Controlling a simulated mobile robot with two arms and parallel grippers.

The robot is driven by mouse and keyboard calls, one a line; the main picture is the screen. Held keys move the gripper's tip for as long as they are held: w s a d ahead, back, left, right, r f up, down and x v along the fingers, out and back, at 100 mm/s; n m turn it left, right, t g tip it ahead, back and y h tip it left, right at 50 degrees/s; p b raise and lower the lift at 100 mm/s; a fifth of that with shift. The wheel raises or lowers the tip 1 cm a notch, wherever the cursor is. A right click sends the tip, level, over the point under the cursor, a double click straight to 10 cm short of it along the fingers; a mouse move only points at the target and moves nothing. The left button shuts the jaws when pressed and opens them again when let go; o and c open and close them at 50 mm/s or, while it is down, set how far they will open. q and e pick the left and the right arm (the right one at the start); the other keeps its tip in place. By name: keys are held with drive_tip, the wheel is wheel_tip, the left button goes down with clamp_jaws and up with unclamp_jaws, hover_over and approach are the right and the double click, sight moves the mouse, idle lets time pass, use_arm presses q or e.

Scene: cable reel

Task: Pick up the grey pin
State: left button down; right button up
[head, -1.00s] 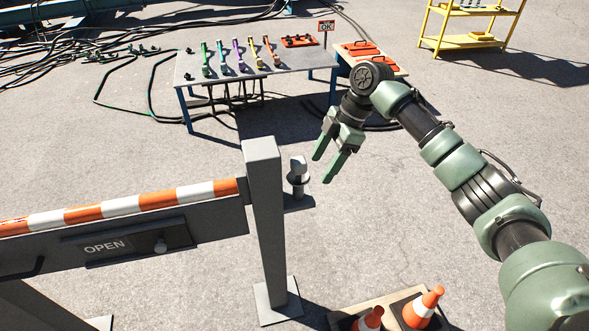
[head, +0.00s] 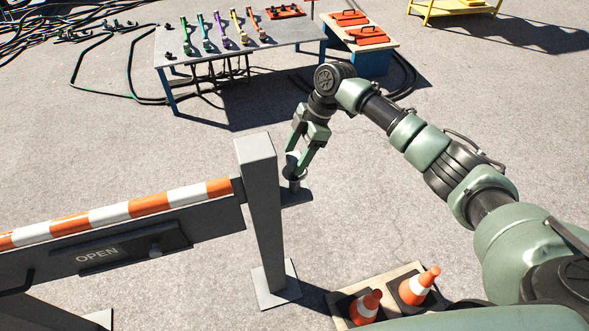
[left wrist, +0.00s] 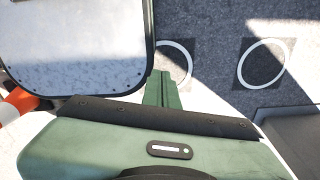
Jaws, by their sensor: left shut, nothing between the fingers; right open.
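The grey pin (head: 292,160) stands upright in a small bracket (head: 297,196) on the right side of the grey gate post (head: 262,215). A dark collar surrounds it near the bracket. My right gripper (head: 295,165) is open and points down at the pin, with one finger on each side of its upper part. The fingers partly cover the pin, and I cannot tell whether they touch it. My left gripper (left wrist: 163,88) is shut and empty in the left wrist view; it does not show in the head view.
A striped barrier arm (head: 130,210) with an OPEN plate (head: 130,247) runs left from the post. Traffic cones (head: 418,286) stand on a board (head: 345,318) at the post's foot. A table (head: 290,50) with coloured tools is behind.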

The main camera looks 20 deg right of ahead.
drive_tip(key=shift+a+f, duration=0.2)
drive_tip(key=shift+f, duration=0.35)
clamp_jaws()
use_arm(q)
drive_tip(key=shift+w+r, duration=0.15)
drive_tip(key=shift+w, duration=0.6)
drive_tip(key=shift+s, duration=0.1)
